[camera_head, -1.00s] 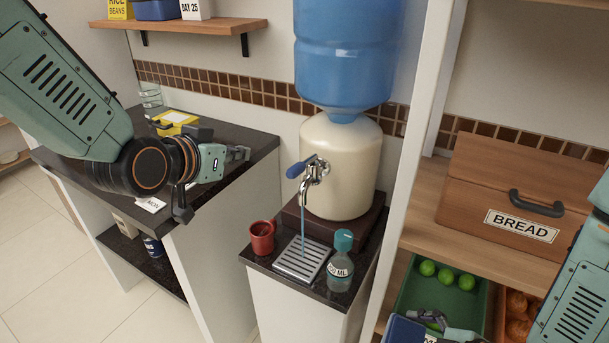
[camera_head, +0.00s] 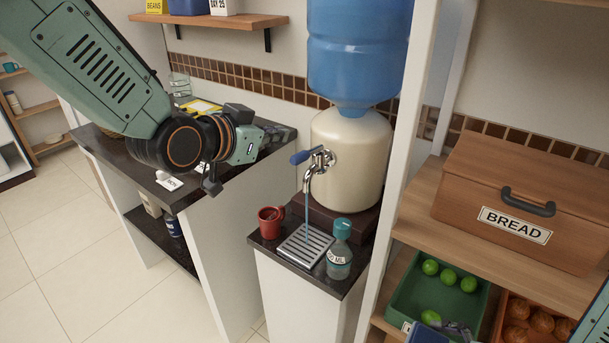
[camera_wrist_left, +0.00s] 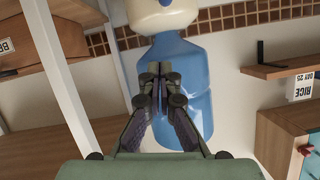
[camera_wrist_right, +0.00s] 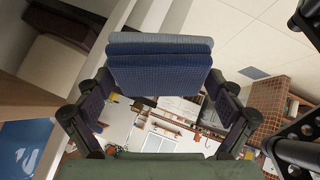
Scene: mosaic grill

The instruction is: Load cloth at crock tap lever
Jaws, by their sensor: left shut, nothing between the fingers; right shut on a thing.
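The cream crock (camera_head: 352,160) stands on a dark base, with a chrome tap and a blue tap lever (camera_head: 302,157) pointing left. A thin blue stream falls from the spout onto the drip tray (camera_head: 304,247). My left gripper (camera_head: 284,134) is shut and empty, left of the crock and apart from the lever; in the left wrist view its fingertips (camera_wrist_left: 163,70) meet in front of the blue water bottle (camera_wrist_left: 183,100). My right gripper is shut on a folded blue cloth (camera_wrist_right: 160,70), seen large in the right wrist view; the cloth barely shows at the head view's bottom edge.
A red mug (camera_head: 270,221) and a small teal-capped bottle (camera_head: 339,255) flank the drip tray. A white upright panel (camera_head: 400,170) stands right of the crock. Beyond it are a bread box (camera_head: 525,205) and a green crate (camera_head: 408,290) of limes. A dark counter (camera_head: 120,155) lies left.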

